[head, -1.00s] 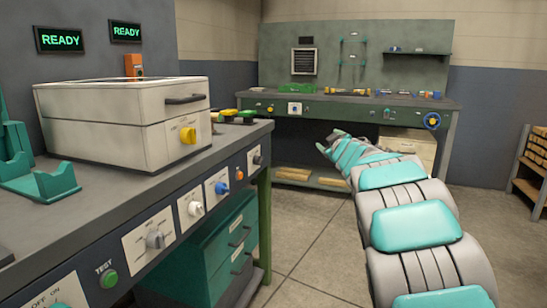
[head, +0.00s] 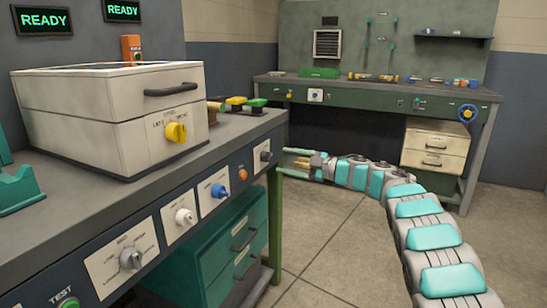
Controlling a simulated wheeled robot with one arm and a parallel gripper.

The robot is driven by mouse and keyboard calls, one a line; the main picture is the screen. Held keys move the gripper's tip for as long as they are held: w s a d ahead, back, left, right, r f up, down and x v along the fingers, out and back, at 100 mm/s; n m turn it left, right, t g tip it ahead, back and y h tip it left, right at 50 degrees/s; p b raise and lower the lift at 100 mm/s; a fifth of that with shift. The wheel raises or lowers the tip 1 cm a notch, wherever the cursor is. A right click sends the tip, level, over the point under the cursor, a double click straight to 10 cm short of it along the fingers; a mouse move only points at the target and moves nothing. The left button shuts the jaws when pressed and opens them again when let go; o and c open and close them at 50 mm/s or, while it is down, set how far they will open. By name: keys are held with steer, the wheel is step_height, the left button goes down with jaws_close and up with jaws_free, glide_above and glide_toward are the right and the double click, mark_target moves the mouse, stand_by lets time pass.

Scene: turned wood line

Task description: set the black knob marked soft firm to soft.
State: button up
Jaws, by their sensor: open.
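A small dark knob (head: 266,156) sits on a white plate at the far right end of the near bench's front panel. Its marking is too small to read, and I cannot tell which way it points. My gripper (head: 291,162) is just right of the bench corner, its fingers pointing left towards that end of the panel. It is open with nothing between its fingers, and appears apart from the knob.
Left along the panel are an orange button (head: 242,174), a blue knob (head: 219,190), a white knob (head: 184,216) and a grey knob (head: 131,258). A white box (head: 70,139) with a yellow knob (head: 176,132) stands on top.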

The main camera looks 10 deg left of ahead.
mark_target(267, 157)
steer(key=x, duration=0.6)
steer(key=shift+p, duration=0.45)
jaws_close()
